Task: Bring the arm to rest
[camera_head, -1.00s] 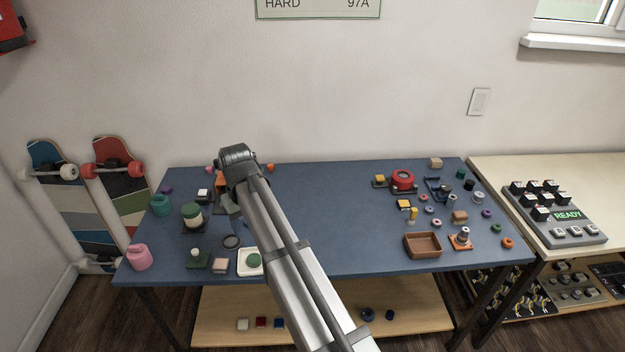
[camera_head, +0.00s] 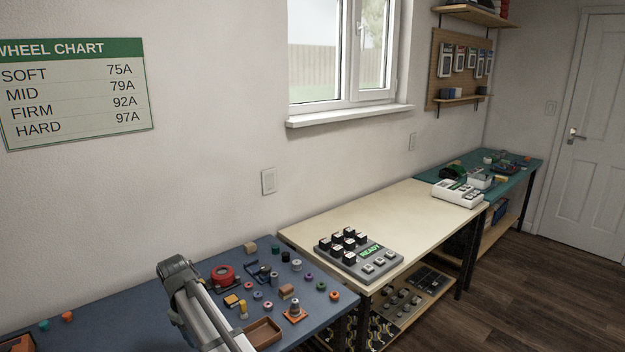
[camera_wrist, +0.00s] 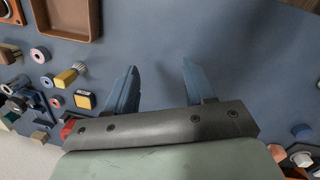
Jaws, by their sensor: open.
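My arm reaches up from the bottom over the blue table (camera_head: 130,318) in the head view. My gripper (camera_wrist: 158,80) shows in the wrist view with two blue fingers well apart. Nothing is between the fingers, only bare blue tabletop beyond them. In the head view the fingers themselves are hidden behind the arm's end.
Right of my arm lie a brown tray (camera_head: 263,333), a red round part (camera_head: 223,274) and several small wheels and blocks. The tray also shows in the wrist view (camera_wrist: 68,34). A cream table (camera_head: 330,215) carries a grey keypad device (camera_head: 372,262) reading READY.

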